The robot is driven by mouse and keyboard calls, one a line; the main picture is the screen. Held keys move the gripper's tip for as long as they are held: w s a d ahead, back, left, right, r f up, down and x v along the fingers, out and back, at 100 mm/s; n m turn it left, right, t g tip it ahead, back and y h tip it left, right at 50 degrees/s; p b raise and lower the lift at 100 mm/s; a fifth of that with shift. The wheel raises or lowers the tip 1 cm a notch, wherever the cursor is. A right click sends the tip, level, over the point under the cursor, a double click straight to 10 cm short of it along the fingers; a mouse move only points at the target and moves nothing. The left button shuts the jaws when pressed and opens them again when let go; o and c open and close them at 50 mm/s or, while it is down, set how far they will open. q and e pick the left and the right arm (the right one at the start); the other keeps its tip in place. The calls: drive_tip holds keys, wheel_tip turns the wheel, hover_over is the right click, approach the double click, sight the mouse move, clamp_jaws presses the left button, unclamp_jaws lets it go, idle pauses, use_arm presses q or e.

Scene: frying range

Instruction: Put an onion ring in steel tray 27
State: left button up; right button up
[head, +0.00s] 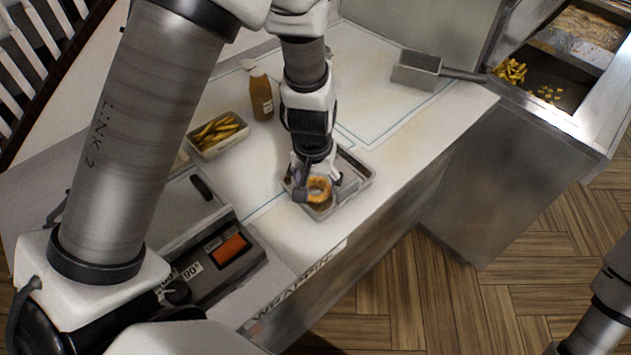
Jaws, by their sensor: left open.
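A golden onion ring (319,190) shows at my left gripper (318,182), over a shallow steel tray (347,202) near the counter's front edge. The gripper points down with its fingers open around or beside the ring. I cannot tell whether the ring rests on the tray floor or touches a finger. The gripper and wrist hide the back left of this tray, and I can read no number on it. My right gripper is out of view; only part of my right arm shows at the lower right.
A steel tray of fries (218,145) and a brown sauce bottle (261,94) stand left of my left wrist. A fry station (555,105) holds loose fries. A device with an orange display (229,250) is in front.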

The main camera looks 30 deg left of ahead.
use_arm(q)
wheel_tip(320, 180, up, 11)
drive_tip(key=s, duration=0.1)
drive_tip(key=shift+d+f, duration=0.15)
